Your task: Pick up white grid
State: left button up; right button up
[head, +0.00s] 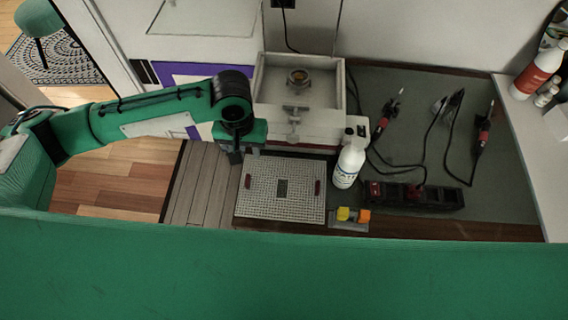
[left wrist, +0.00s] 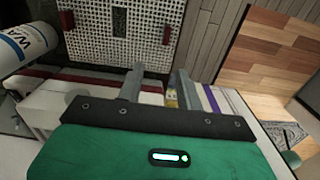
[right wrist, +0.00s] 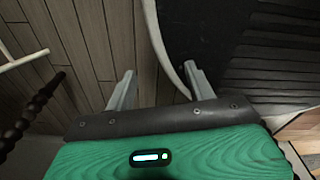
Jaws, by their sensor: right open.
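The white grid (head: 265,205) lies flat in the middle of the head view, with a dark patch at its centre and a dark red handle on each side. It also shows at the top of the left wrist view (left wrist: 90,42). My left gripper (head: 235,155) is by the grid's far left corner, pointing down. In the left wrist view its fingers (left wrist: 160,80) are apart with nothing held between them, and the grid is beyond the tips. My right gripper (right wrist: 158,80) is open and empty in the right wrist view, away from the grid.
A white bottle (head: 348,165) stands close to the grid's right side. A box with an open top (head: 270,90) is behind it. A power strip (head: 415,196), soldering tools and cables are to the right. Small yellow and orange blocks (head: 353,214) sit at the near right corner.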

pick_arm(q)
send_over(248, 177)
jog(key=f, duration=0.4)
jog(key=w+f, duration=0.1)
jog(key=f, duration=0.1)
jog(key=shift+d+f+p, duration=0.15)
jog(key=shift+f+p, duration=0.15)
jog(key=shift+f, duration=0.05)
jog(key=shift+s+f, duration=0.1)
jog(key=shift+f, duration=0.8)
jog(key=f, duration=0.2)
jog(key=f+p, duration=0.1)
jog(key=shift+s+a+f, duration=0.25)
jog(key=shift+s+f, duration=0.05)
jog(key=shift+s, duration=0.05)
jog(key=shift+f, duration=0.6)
jog(key=c, duration=0.6)
grip_shut()
pick_arm(e)
jog(key=shift+s+r, duration=0.6)
jog(key=shift+r, duration=0.25)
